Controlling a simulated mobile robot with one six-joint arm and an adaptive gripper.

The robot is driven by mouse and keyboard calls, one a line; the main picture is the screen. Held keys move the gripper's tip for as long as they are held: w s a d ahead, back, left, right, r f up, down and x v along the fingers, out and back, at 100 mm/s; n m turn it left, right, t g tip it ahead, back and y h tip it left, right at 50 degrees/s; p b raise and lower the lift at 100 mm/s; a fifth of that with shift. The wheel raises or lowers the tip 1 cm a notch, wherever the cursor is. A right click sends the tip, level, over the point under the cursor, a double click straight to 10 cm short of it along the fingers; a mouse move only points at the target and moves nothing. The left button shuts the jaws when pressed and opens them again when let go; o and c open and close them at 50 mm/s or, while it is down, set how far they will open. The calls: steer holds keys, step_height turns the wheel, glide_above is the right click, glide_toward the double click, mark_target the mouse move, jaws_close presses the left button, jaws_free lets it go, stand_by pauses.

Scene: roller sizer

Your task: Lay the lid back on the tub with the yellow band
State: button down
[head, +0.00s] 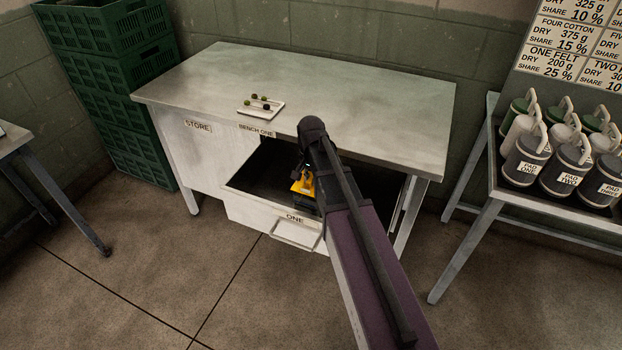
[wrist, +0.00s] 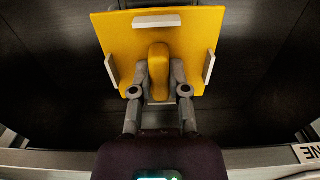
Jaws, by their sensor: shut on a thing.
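My gripper (wrist: 159,72) is shut on the upright knob of a flat yellow lid (wrist: 199,36). In the head view the lid (head: 302,187) shows in or just above the open drawer, partly hidden by my arm. I cannot tell whether the lid touches the drawer floor. No tub with a yellow band can be made out in either view.
The open drawer ONE (head: 272,217) has a dark interior under a metal bench (head: 330,90). A small tray (head: 262,109) with several dark and green balls sits on the bench. Lidded pad canisters (head: 525,160) stand on a right-hand table. Green crates (head: 120,90) are stacked at left.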

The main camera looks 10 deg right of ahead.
steer(key=shift+f, duration=0.45)
steer(key=shift+f+b, duration=0.25)
steer(key=shift+b, duration=0.25)
stand_by(1.4)
stand_by(0.3)
steer(key=c, duration=0.5)
jaws_free()
steer(key=shift+c, duration=0.2)
steer(key=shift+o, duration=0.3)
steer(key=o, duration=0.4)
steer(key=shift+r, duration=0.15)
steer(key=shift+r+p, duration=3.35)
steer(key=shift+p, duration=0.2)
